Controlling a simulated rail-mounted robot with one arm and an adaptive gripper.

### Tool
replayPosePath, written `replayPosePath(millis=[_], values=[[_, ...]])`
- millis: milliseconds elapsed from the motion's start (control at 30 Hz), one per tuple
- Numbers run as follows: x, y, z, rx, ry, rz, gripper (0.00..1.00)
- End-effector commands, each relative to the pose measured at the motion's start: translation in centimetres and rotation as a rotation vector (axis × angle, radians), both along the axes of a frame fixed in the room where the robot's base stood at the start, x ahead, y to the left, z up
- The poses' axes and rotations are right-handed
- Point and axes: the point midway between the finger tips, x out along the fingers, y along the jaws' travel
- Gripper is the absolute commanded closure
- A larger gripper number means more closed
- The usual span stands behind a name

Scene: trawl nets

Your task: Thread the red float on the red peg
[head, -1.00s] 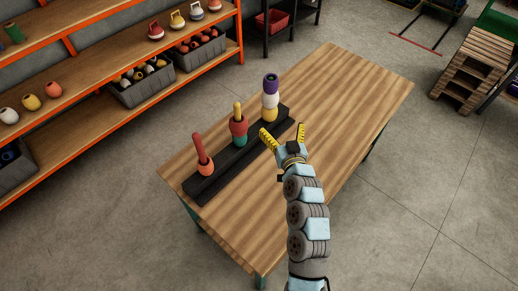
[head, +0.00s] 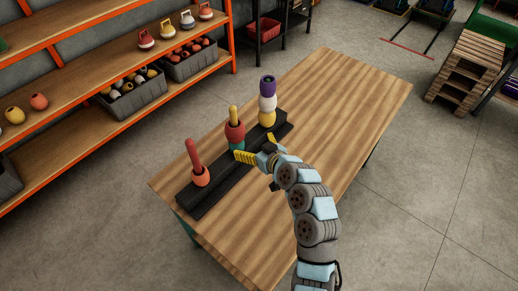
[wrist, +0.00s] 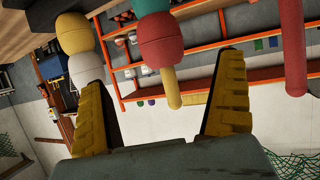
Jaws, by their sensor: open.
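The red float (head: 235,131) sits around the yellow middle peg, on top of a teal float (head: 237,146); the yellow peg tip sticks out above it. The red peg (head: 192,154) stands upright at the near left end of the black base, with a coral float (head: 200,177) around its foot. My gripper (head: 257,149) is open and empty, beside the middle peg. In the upside-down wrist view, the red float (wrist: 160,38) shows beyond and between the open fingertips, apart from them. The red peg (wrist: 292,50) shows to the right there.
The black base (head: 212,193) lies along the left side of the wooden table (head: 330,110). The far peg holds a purple (head: 267,87), a white (head: 267,103) and a yellow float (head: 267,118). The table's right side is clear. Shelves with grey bins (head: 137,98) stand at left.

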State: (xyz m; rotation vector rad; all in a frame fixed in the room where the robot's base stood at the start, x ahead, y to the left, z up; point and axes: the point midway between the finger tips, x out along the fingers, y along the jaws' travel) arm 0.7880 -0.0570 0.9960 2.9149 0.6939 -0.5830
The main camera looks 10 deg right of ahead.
Motion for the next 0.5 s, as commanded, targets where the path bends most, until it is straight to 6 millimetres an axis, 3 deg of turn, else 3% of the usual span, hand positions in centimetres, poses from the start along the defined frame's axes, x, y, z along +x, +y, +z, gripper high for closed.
replayPosePath(millis=[500], values=[[5.6,2.9,-2.5,0.000,-0.002,0.000,0.00]])
